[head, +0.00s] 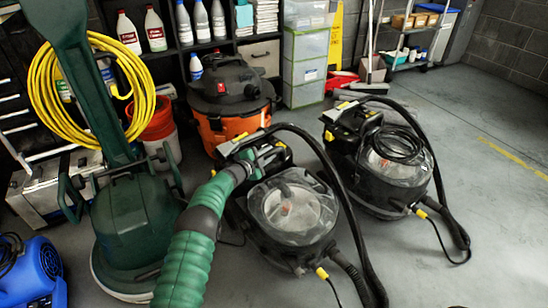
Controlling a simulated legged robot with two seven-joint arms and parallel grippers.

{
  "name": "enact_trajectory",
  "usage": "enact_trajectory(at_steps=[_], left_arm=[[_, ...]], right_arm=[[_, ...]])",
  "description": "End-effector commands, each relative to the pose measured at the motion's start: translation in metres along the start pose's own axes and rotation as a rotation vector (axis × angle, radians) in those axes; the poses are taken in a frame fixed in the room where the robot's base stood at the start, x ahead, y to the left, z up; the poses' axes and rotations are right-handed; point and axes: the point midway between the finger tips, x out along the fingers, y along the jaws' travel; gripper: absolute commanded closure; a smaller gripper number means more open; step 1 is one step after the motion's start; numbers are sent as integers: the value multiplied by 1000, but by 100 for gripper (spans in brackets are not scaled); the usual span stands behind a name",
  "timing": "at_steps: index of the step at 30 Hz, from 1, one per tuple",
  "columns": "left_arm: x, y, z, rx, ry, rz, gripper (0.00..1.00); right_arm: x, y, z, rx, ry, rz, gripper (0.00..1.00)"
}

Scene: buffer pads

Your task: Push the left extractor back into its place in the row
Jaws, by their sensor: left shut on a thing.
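The left extractor (291,212) is a black machine with a clear domed lid and a dark hose. It stands on the floor in the middle of the head view. My left gripper (266,157) is shut on the upper back part of this extractor, by its handle; my green arm and hand hide the exact contact. The right extractor (392,165), of the same kind, stands to the right and a little farther back. A strip of floor shows between the two bodies. My right gripper is not in view.
A green floor buffer (128,222) with a yellow cord (136,75) stands close on the left. An orange and black vacuum (229,97) is behind the left extractor. A blue blower (35,272) is at lower left. Floor at right is clear.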

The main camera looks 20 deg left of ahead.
Motion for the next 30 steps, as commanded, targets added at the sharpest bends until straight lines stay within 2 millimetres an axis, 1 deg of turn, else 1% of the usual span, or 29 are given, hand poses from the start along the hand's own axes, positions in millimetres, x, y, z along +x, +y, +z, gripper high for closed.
enact_trajectory(at_steps=[1, 3, 17, 18, 22, 30], left_arm=[[3, 0, 0, 6, 5, -2, 100], [4, -2, 1, 6, 5, -2, 100], [4, -6, 2, 6, 0, -4, 100], [4, -7, 2, 7, 1, -4, 72], [4, -6, 2, 6, 1, -4, 55], [3, -6, 3, 5, -1, -2, 55]], right_arm=[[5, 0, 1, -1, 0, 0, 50], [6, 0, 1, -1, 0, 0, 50], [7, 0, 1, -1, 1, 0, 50], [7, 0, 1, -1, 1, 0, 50], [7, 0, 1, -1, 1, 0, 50], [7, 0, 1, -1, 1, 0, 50]])
